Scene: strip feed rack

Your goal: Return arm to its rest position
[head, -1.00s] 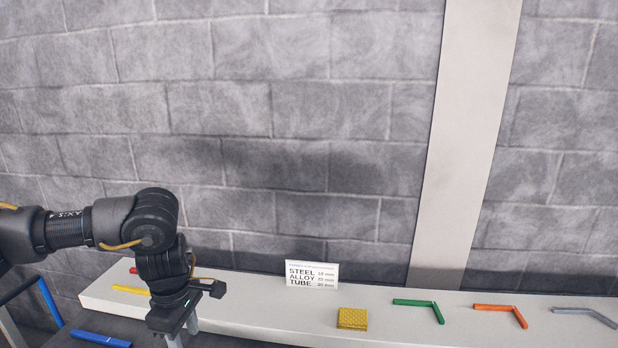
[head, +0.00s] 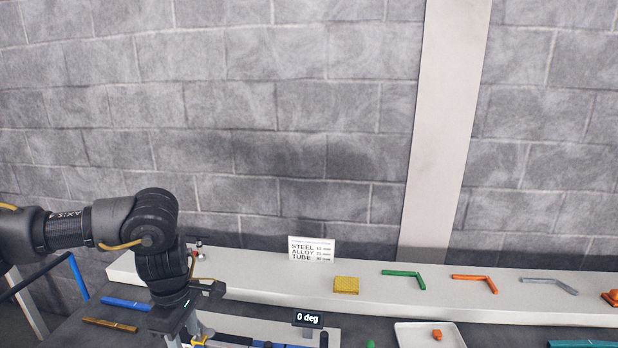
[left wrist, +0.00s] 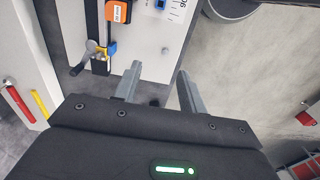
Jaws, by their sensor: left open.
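My left arm comes in from the left in the head view. Its gripper (head: 188,338) points down over the bench, and its fingertips are partly cut off by the lower picture edge. In the left wrist view the two grey fingers (left wrist: 158,76) stand apart with nothing between them. They are over a light panel holding a dark rail with a lever clamp (left wrist: 90,55). My right arm and gripper are not in view.
A white ledge (head: 240,286) along the wall holds a sign (head: 311,249), a yellow block (head: 346,285) and angled strips (head: 403,276). On the bench are a "0 deg" display (head: 308,319), a white tray (head: 410,342) with an orange piece, and blue and orange-brown bars.

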